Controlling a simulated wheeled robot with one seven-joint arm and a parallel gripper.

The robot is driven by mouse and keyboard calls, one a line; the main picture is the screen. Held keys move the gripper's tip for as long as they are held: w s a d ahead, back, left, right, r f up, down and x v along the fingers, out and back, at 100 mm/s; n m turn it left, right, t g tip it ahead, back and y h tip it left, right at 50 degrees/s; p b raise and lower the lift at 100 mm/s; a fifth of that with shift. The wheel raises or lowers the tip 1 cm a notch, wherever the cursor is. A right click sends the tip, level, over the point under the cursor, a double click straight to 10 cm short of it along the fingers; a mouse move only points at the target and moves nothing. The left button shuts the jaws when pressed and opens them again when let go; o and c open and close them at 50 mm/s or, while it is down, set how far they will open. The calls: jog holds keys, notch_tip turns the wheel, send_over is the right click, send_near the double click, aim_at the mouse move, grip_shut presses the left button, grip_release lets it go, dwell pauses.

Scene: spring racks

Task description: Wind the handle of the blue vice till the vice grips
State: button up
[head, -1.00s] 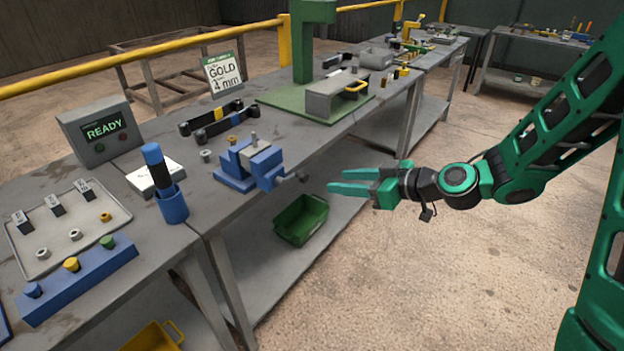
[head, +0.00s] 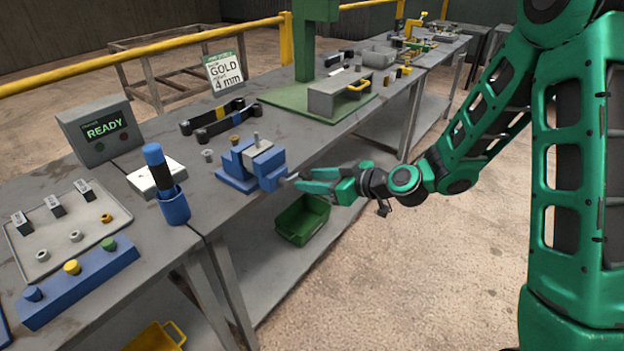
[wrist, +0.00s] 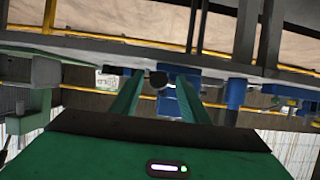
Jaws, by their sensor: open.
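The blue vice (head: 238,172) stands at the front edge of the workbench, with a bolt-like piece upright at its grey jaw. Its handle, at the front end, is mostly hidden by my fingers in the head view. My gripper (head: 298,180) is level with the handle end, its green fingers pointing at the vice. In the wrist view the two fingers (wrist: 155,100) are spread apart. A dark round knob of the handle (wrist: 158,79) shows between them, and the blue vice (wrist: 172,100) is behind it. I cannot tell whether the fingers touch the handle.
A READY box (head: 100,130) is far left. A green bin (head: 302,220) sits on the lower shelf.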

jog(key=shift+d, duration=0.1)
jog(key=shift+d, duration=0.15)
jog(key=c, duration=1)
jog(key=shift+w, duration=0.1)
jog(key=f+m+g+y, duration=0.1)
jog(key=m, duration=0.1)
jog(key=s+f+m+g+y, duration=0.1)
jog(key=f+m, duration=0.1)
jog(key=m, duration=0.1)
jog(key=a+f+m+g+y, duration=0.1)
jog(key=f+m+y, duration=0.1)
jog(key=m, duration=0.1)
jog(key=shift+s+f, duration=0.1)
jog(key=shift+s, duration=0.3)
jog(key=m, duration=0.1)
jog(key=s+a+f+m+y, duration=0.1)
jog(key=m, duration=0.1)
jog(key=shift+s+g, duration=0.15)
jog(key=shift+g, duration=0.15)
grip_shut()
jog(key=shift+s+a+m+y, duration=0.45)
jog(key=shift+m+y, duration=0.1)
jog(key=shift+m, duration=0.5)
jog(key=shift+s+a+m+y, duration=0.35)
jog(key=shift+s+m+y, duration=0.15)
jog(key=shift+m, duration=0.55)
